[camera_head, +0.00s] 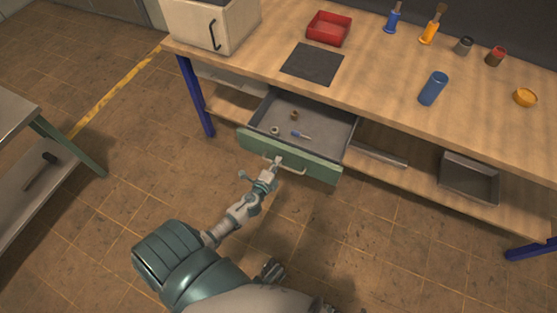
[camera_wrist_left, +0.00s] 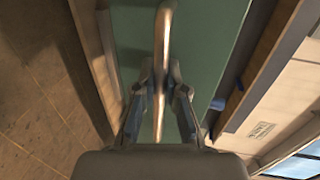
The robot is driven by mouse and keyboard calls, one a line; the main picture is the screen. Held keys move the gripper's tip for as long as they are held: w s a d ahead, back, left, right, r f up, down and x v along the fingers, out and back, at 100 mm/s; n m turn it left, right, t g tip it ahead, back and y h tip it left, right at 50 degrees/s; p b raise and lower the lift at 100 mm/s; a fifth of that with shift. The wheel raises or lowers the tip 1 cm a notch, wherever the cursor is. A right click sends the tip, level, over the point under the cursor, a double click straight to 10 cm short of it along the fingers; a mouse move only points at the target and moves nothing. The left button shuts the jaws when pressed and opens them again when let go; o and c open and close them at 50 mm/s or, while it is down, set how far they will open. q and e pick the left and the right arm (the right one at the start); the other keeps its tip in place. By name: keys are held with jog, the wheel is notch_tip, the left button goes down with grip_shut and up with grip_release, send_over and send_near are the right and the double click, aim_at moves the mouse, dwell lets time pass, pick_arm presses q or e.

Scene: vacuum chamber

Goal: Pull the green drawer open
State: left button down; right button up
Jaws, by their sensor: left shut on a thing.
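The green drawer (camera_head: 315,167) under the wooden workbench stands pulled out, with its grey inside showing. A few small items, one of them blue (camera_head: 300,134), lie in it. Its bar handle (camera_head: 294,169) runs along the front panel. My left gripper (camera_head: 277,162) is shut on the handle toward its left end. In the left wrist view the two fingers (camera_wrist_left: 160,95) close around the metal handle (camera_wrist_left: 163,35), with the green front (camera_wrist_left: 204,40) behind. My right gripper cannot be made out; a dark part of my body shows at the bottom of the head view.
The workbench (camera_head: 385,75) carries a white box (camera_head: 190,25), a red tray (camera_head: 328,28), a dark mat (camera_head: 312,63), a blue cylinder (camera_head: 433,88) and several small items. A grey bin (camera_head: 469,180) sits on the lower shelf. Another table (camera_head: 30,150) stands left. Floor before the drawer is clear.

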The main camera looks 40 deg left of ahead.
pick_arm(q)
jog(key=shift+s+d+f, duration=0.2)
jog(key=shift+s, duration=0.2)
pick_arm(e)
jog(key=shift+s, duration=0.15)
pick_arm(q)
jog(key=c, duration=1.3)
grip_release()
jog(key=shift+o, duration=0.5)
jog(key=shift+w+a, duration=0.1)
jog(key=shift+w, duration=0.05)
pick_arm(e)
jog(key=shift+s+f, duration=0.1)
jog(key=shift+f, duration=0.05)
jog(key=shift+a, duration=0.1)
pick_arm(q)
jog(key=v, duration=1.2)
jog(key=shift+a, duration=0.1)
